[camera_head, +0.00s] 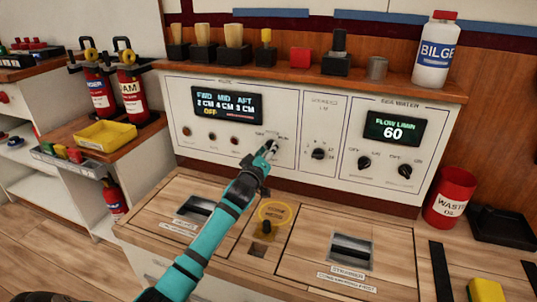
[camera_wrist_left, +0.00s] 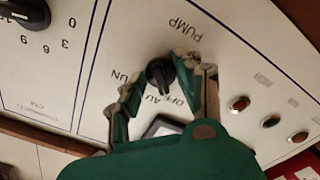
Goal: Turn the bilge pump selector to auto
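The bilge pump selector (camera_wrist_left: 158,75) is a small black rotary knob on the white panel. In the wrist view it shows upside down, with "PUMP", "OFF" and parts of "AUTO" and "RUN" around it. My left gripper (camera_wrist_left: 163,70) has its two fingers spread on either side of the knob; the right-hand finger looks very close to it, and contact cannot be told. In the head view the left gripper (camera_head: 268,150) reaches the panel and largely hides the knob. The bilge display (camera_head: 227,105) reads FWD 2 CM, MID 4 CM, AFT 3 CM and OFF. My right gripper is not in view.
Another black knob (camera_head: 318,153) sits right of the selector, and the sea water section (camera_head: 392,127) has two more. Indicator lamps (camera_head: 212,136) lie left. A wooden counter (camera_head: 312,215) with hatches lies below.

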